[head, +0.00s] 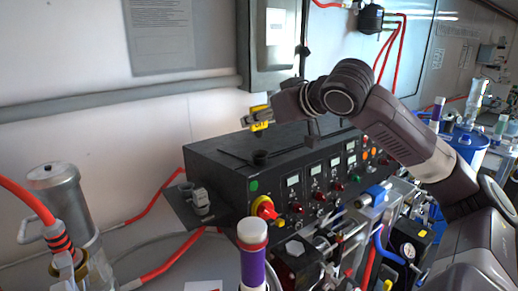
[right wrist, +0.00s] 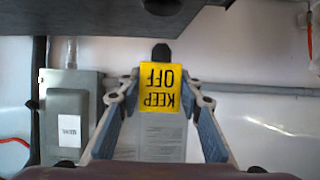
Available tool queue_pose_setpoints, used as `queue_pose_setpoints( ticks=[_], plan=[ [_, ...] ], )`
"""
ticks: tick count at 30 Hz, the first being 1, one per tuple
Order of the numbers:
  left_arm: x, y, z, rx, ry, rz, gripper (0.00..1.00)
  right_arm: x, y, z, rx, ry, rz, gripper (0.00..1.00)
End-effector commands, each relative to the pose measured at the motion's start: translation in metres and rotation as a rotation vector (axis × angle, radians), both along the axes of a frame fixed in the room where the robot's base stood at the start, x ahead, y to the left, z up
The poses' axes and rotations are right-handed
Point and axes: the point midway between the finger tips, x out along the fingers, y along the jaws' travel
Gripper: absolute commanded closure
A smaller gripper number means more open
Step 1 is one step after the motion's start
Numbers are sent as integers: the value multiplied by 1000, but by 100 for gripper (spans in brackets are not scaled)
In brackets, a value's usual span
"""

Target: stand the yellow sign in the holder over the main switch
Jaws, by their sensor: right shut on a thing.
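The yellow sign (head: 261,115) is in the jaws of my right gripper (head: 258,117), above the top of the black control box. In the right wrist view the sign (right wrist: 162,88) reads KEEP OFF upside down, between the two fingers of the gripper (right wrist: 160,98). A black stub (right wrist: 161,53) shows at the sign's upper edge there. The holder, a short black cup (head: 260,157), stands on the front edge of the box top, below the sign and apart from it. The main switch (head: 265,208), red on yellow, is on the box front below the holder. My left gripper is not in view.
The black control box (head: 215,160) carries gauges, lamps and knobs on its front. A white-capped purple cylinder (head: 252,250) stands in front of it. Red hoses and a metal canister (head: 62,200) are at left. A grey wall cabinet (head: 272,45) is behind.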

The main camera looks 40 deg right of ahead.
Motion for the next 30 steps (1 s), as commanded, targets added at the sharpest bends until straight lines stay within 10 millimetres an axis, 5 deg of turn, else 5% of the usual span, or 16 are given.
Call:
queue_pose_setpoints(
  ticks=[5,18,30],
  plan=[
    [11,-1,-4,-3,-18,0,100,0,1,-21,2,0,1,87],
    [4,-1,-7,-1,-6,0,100,0,0,-59,1,1,0,87],
    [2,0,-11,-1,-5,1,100,0,0,-64,-1,-1,-1,87]
  ],
)
